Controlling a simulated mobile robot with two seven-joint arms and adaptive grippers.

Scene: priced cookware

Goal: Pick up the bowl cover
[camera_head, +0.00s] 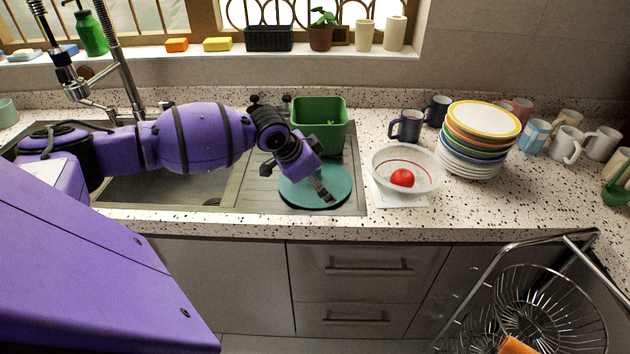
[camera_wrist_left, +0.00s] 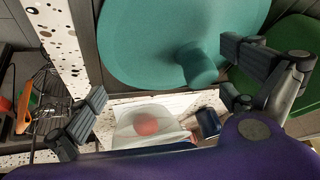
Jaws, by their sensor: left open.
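The bowl cover, a teal disc (camera_head: 342,187), lies on the drainboard right of the sink, in front of the green bin. In the left wrist view the cover (camera_wrist_left: 140,45) fills the top, and its round knob (camera_wrist_left: 198,66) points toward the camera. My left gripper (camera_head: 298,185) hangs over the cover, partly hiding it. In the left wrist view its two fingers (camera_wrist_left: 163,70) are spread wide, with the knob near the right finger and nothing gripped. I cannot tell how far the fingertips are above the cover. My right gripper is not in view.
A green bin (camera_head: 334,115) stands just behind the cover. Right of it are a clear bowl (camera_head: 378,165) with a red tomato (camera_head: 402,178), stacked plates (camera_head: 484,120) and several mugs. The sink (camera_head: 150,190) lies left. A wire rack (camera_head: 535,310) stands at front right.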

